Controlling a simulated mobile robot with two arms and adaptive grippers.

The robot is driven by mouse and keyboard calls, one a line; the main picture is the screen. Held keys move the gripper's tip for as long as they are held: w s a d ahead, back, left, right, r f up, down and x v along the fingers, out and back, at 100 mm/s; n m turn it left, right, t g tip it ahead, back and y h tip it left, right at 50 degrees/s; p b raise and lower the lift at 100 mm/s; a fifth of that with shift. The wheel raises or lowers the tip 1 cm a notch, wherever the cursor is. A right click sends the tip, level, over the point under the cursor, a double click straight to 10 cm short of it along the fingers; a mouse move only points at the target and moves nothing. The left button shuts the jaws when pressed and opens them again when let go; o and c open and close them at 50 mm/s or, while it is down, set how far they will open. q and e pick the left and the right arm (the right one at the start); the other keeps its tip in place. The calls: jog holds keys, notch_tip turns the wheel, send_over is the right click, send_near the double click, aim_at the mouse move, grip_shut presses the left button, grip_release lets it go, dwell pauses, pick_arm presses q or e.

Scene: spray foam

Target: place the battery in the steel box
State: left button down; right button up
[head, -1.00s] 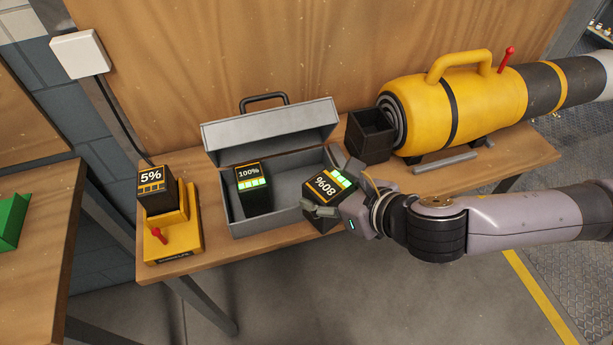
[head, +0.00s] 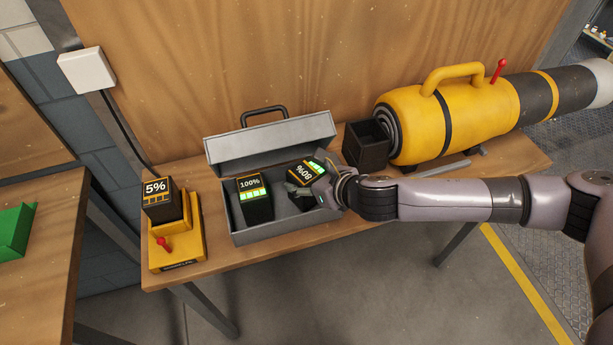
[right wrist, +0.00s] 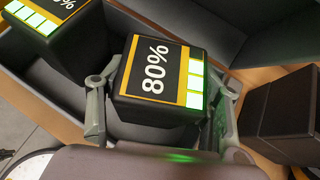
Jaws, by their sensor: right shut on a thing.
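My right gripper (head: 312,184) is shut on the black battery marked 80% (head: 303,174), with a finger on each side of it. The 80% battery also fills the middle of the right wrist view (right wrist: 158,82). It is over or in the right part of the open steel box (head: 285,232); how far down it sits I cannot tell. A second battery marked 100% (head: 254,205) stands in the left part of the box. A third battery marked 5% (head: 166,208) sits on the yellow charger (head: 178,250). My left gripper is not in view.
A black open holder (head: 367,150) stands right of the box, beside a large yellow machine (head: 425,125) with a red lever. The box's lid (head: 265,145) is raised at the back. Bare wood (head: 285,247) runs along the table's front edge.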

jog(key=shift+w+f, duration=0.2)
jog(key=shift+f, duration=0.15)
jog(key=o, duration=1.5)
jog(key=shift+f, duration=0.1)
jog(key=shift+c, duration=0.2)
jog(key=v, duration=1.2)
jog(key=shift+a, duration=0.15)
